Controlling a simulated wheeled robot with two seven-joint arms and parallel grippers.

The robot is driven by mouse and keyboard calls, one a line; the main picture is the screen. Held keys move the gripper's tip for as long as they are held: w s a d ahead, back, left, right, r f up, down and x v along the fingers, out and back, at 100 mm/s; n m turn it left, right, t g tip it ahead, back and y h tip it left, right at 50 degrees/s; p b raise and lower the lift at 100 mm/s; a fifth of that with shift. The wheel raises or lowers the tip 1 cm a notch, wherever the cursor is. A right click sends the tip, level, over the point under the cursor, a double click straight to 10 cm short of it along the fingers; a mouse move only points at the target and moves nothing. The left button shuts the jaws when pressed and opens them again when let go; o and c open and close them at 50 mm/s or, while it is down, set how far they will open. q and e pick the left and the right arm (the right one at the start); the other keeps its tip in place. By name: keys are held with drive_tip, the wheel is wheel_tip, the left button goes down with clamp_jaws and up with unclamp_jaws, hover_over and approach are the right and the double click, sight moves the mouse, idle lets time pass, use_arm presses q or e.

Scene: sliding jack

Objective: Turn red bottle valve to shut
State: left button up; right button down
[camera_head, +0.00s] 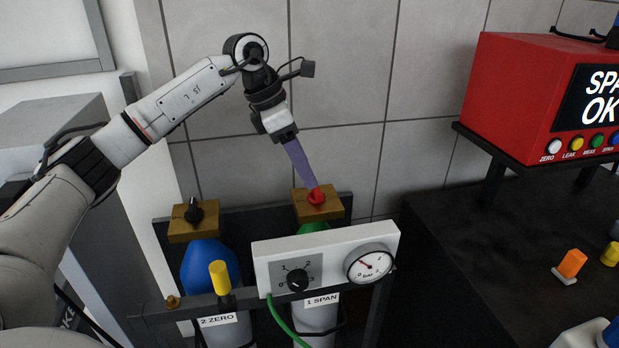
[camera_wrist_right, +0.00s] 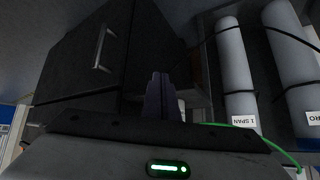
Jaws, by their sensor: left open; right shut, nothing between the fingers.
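The red bottle valve (camera_head: 316,196) is a small red knob on a brass block (camera_head: 311,210) on the green-shouldered bottle labelled 1 SPAN. My left gripper (camera_head: 319,184), with purple fingers, comes down from the upper left, its tips right at the red valve. Whether they touch or straddle it I cannot tell from this angle. The left gripper is open. My right gripper is not in the head view; its purple fingers (camera_wrist_right: 158,96) show shut and empty in the right wrist view. The 1 SPAN bottle (camera_wrist_right: 238,75) also shows there.
Beside it stands the blue 2 ZERO bottle (camera_head: 209,266) with a black knob (camera_head: 194,210). A white regulator panel (camera_head: 334,262) with dial and gauge is in front. A yellow-topped post (camera_head: 219,277) stands lower left. A red SPAN OK box (camera_head: 520,95) sits over a dark bench (camera_head: 470,235).

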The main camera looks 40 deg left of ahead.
use_arm(q)
drive_tip(key=v, duration=0.5)
drive_tip(key=shift+r, duration=0.15)
